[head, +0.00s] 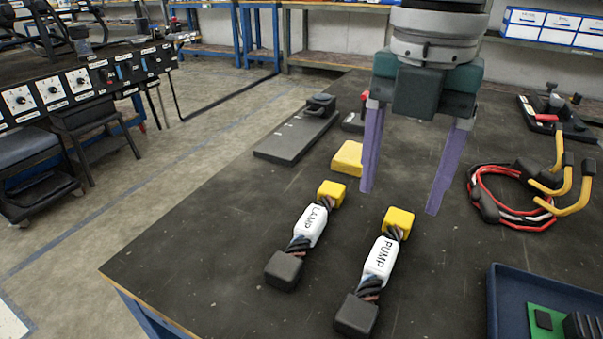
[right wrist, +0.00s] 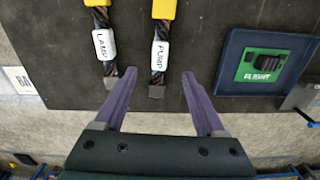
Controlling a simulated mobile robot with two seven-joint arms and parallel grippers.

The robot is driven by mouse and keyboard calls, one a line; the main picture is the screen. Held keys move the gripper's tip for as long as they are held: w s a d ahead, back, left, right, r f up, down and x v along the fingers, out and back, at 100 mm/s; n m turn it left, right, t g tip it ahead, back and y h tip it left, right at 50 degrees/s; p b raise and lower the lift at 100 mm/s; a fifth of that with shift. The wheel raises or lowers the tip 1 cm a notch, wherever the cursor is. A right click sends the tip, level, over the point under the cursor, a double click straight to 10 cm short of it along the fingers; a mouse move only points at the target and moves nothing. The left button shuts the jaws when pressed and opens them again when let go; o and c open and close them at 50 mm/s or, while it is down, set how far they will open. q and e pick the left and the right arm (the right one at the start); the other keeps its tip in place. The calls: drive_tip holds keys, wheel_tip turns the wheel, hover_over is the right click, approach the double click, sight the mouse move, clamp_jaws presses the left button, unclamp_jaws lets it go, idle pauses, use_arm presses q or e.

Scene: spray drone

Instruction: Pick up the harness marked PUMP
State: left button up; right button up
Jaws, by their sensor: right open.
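The PUMP harness (head: 379,262) lies on the dark table, with a white label, a yellow connector at its far end and a dark block at its near end. The LAMP harness (head: 309,227) lies to its left and looks alike. My right gripper (head: 400,203) is open and empty, its purple fingers pointing down at the table beyond the yellow ends. In the right wrist view, the PUMP harness (right wrist: 160,55) lies ahead between the lines of the two fingers (right wrist: 159,76), and the LAMP harness (right wrist: 104,45) lies to the left. My left gripper is not in view.
A blue tray (head: 507,288) with a green board (head: 548,322) stands at the right front. A red and black cable coil with yellow hooks (head: 490,205) lies at right. A yellow block (head: 348,158) and a flat dark device (head: 297,135) lie behind. The table's left front corner is clear.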

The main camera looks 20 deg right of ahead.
drive_tip(key=b, duration=0.2)
hover_over(383, 254)
drive_tip(key=f, duration=0.4)
drive_tip(key=shift+s+d, duration=0.15)
drive_tip(key=shift+s, duration=0.05)
wheel_tip(383, 254, down, 6)
drive_tip(key=b, duration=0.2)
drive_tip(key=shift+w+r+b, duration=0.1)
drive_tip(key=shift+w+b, duration=0.05)
drive_tip(key=shift+b, duration=0.2)
drive_tip(key=shift+r, duration=0.1)
drive_tip(key=shift+c, duration=0.5)
clamp_jaws()
